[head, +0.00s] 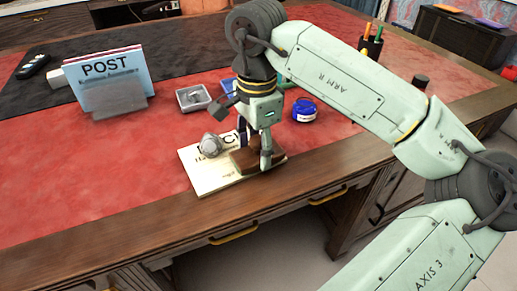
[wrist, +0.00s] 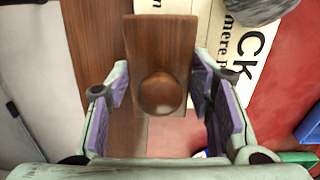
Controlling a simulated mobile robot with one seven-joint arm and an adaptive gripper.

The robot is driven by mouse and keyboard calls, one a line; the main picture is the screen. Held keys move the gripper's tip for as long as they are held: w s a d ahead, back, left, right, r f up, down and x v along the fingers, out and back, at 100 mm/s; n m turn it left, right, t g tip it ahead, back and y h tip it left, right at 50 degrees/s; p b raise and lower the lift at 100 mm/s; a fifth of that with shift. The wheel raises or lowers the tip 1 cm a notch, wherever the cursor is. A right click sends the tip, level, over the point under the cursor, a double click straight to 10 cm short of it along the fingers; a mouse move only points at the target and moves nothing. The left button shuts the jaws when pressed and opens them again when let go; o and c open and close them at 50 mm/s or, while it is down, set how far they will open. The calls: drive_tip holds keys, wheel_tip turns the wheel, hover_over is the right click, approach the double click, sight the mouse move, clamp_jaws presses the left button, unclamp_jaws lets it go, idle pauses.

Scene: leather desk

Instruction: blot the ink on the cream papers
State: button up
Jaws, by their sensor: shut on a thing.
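The cream papers (head: 205,180) lie near the desk's front edge, with dark print on them; part shows in the wrist view (wrist: 210,62). A brown wooden blotter (head: 243,161) is at the right part of the papers; in the wrist view it is a block with a round knob (wrist: 160,93). My gripper (head: 254,152) is shut on the blotter, its fingers on either side of the knob. I cannot tell whether the blotter's underside touches the papers. No wet ink can be made out; the blotter and gripper hide part of the sheet.
A grey rounded weight (head: 210,145) sits on the papers left of the blotter. A blue ink jar (head: 305,111) stands behind to the right, a small grey tray (head: 193,98) behind to the left. A POST holder (head: 118,100) stands farther left. The red leather at front left is clear.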

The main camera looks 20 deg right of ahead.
drive_tip(key=shift+a+f+h+b, duration=0.1)
drive_tip(key=shift+a+h+b, duration=0.1)
drive_tip(key=shift+h+b, duration=0.3)
drive_tip(key=shift+a+h+b, duration=0.2)
drive_tip(key=shift+h+b, duration=0.15)
drive_tip(key=shift+h, duration=0.25)
drive_tip(key=shift+d+r+y+p, duration=0.25)
drive_tip(key=shift+y+p, duration=0.15)
drive_tip(key=shift+y, duration=0.2)
drive_tip(key=shift+d+y+p, duration=0.2)
drive_tip(key=shift+d+y, duration=0.1)
drive_tip(key=shift+y, duration=0.5)
drive_tip(key=shift+d+y+p, duration=0.15)
drive_tip(key=shift+d+y, duration=0.1)
drive_tip(key=shift+y, duration=0.55)
drive_tip(key=shift+a+f+h+b, duration=0.2)
drive_tip(key=shift+a+h+b, duration=0.05)
drive_tip(key=shift+h+b, duration=0.4)
drive_tip(key=shift+a+r+h+b, duration=0.15)
drive_tip(key=shift+h+b, duration=0.15)
drive_tip(key=shift+h, duration=0.15)
drive_tip(key=shift+s+a+h+b, duration=0.1)
drive_tip(key=shift+a+h+b, duration=0.3)
drive_tip(key=shift+h+b, duration=0.55)
